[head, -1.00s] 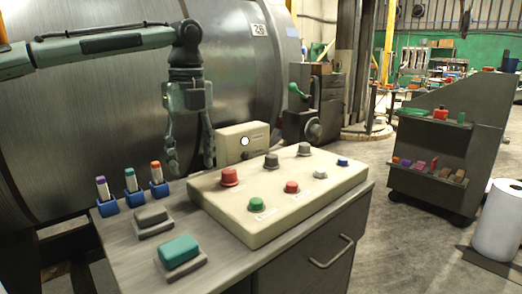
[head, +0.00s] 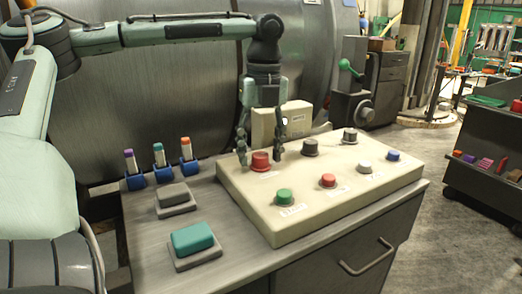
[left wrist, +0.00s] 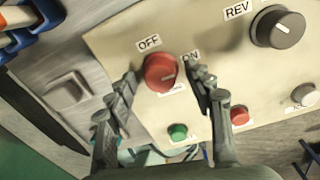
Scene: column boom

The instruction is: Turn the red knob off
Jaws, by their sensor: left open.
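The red knob (head: 261,161) sits at the back left of the cream control panel (head: 300,221). In the left wrist view the red knob (left wrist: 160,72) has OFF and ON labels beside it, and its pale pointer line aims toward the ON side. My left gripper (head: 261,158) is open and points down over the knob. In the left wrist view its fingertips (left wrist: 162,78) are on either side of the knob, with gaps between them and it. A smaller red button (head: 327,180) is at the panel's front. My right gripper is not in view.
Dark knobs (head: 310,147), a green button (head: 284,196), a white button (head: 364,167) and a blue button (head: 393,156) share the panel. A cream box (head: 268,125) stands behind it. A teal block (head: 193,238) and markers in blue holders (head: 189,172) are to the left.

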